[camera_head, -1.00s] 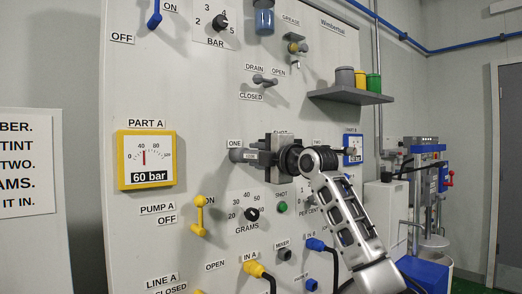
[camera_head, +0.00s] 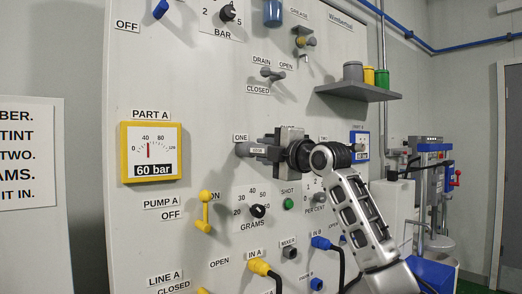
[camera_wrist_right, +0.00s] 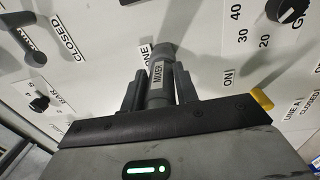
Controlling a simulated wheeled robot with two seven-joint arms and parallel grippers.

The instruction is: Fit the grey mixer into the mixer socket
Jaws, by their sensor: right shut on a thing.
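The grey mixer (camera_head: 244,150) is a short grey cylinder with a MIXER label. It also shows in the right wrist view (camera_wrist_right: 159,58), between the two dark fingers. My right gripper (camera_head: 269,147) is shut on it, in front of the panel by the ONE label. I cannot tell whether the mixer's far end touches the panel. The mixer socket (camera_head: 290,253) is a small dark fitting below a MIXER label, lower on the panel and apart from the gripper. My left gripper is not in view.
A yellow hose plug (camera_head: 259,267) and a blue hose plug (camera_head: 321,243) flank the socket, with hoses hanging. The SHOT button (camera_head: 288,203) and GRAMS knob (camera_head: 257,211) lie above it. A shelf (camera_head: 357,91) with several pots juts out at upper right.

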